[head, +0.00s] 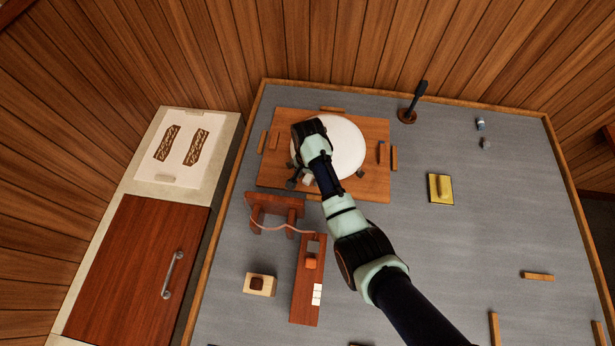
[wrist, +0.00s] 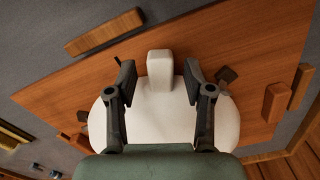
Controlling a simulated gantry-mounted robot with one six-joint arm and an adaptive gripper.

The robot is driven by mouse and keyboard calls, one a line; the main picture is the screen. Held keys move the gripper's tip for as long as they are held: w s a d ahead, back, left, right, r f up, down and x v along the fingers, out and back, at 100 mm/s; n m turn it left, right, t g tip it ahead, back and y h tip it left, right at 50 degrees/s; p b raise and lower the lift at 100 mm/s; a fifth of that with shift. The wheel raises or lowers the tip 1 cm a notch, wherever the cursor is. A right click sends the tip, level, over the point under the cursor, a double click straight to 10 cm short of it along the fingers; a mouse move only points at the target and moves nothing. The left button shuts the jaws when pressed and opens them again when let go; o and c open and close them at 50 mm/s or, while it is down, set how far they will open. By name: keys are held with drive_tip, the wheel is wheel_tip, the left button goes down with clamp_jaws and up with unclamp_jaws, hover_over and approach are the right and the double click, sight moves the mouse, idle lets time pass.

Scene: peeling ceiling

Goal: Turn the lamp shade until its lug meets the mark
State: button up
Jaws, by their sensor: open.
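The lamp shade (head: 348,146) is a round white disc on a wooden board (head: 272,176). In the wrist view the shade (wrist: 160,122) fills the middle, with its pale block-like lug (wrist: 159,66) sticking out from the rim. My gripper (wrist: 160,75) is open, with one dark finger on each side of the lug and a visible gap on both sides. In the head view my gripper (head: 301,181) is at the shade's lower left edge, and my arm hides part of the shade. Small dark pieces (wrist: 227,75) sit around the rim; I cannot tell which, if any, is the mark.
Wooden blocks (head: 394,157) lie around the board. A wooden stand with a pink cord (head: 272,205) and a long reddish block (head: 306,290) are below it. A dark upright handle (head: 415,100) and a yellow block (head: 440,189) are to the right. Grey surface is mostly free at right.

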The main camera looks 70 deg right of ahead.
clamp_jaws()
idle(0.3)
